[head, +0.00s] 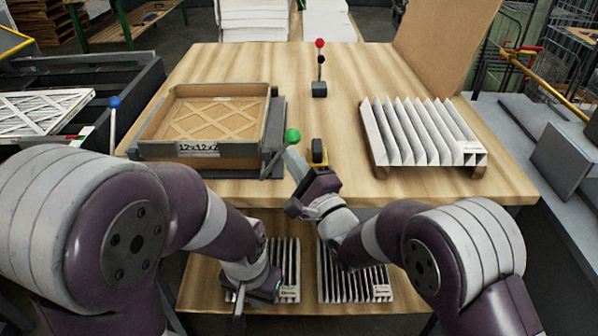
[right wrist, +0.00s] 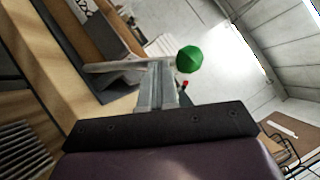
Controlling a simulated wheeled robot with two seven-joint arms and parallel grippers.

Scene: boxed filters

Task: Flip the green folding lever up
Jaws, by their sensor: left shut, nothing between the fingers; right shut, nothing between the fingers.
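The green folding lever has a round green knob (head: 292,135) on a thin rod that slants up and right from the right side of the grey box fixture. My right gripper (head: 293,158) is shut and empty, its fingertips just below the knob. In the right wrist view, the green knob (right wrist: 189,59) is just beyond the shut fingertips (right wrist: 160,72); I cannot tell whether they touch it. My left gripper (head: 238,303) is shut and empty, low in front of the table, by the lower shelf.
An open carton (head: 205,149) marked 12x12x2 sits in the fixture. A blue-knobbed lever (head: 114,102) stands at its left and a red-knobbed one (head: 320,44) behind. A yellow-black part (head: 317,152) is beside my right gripper.

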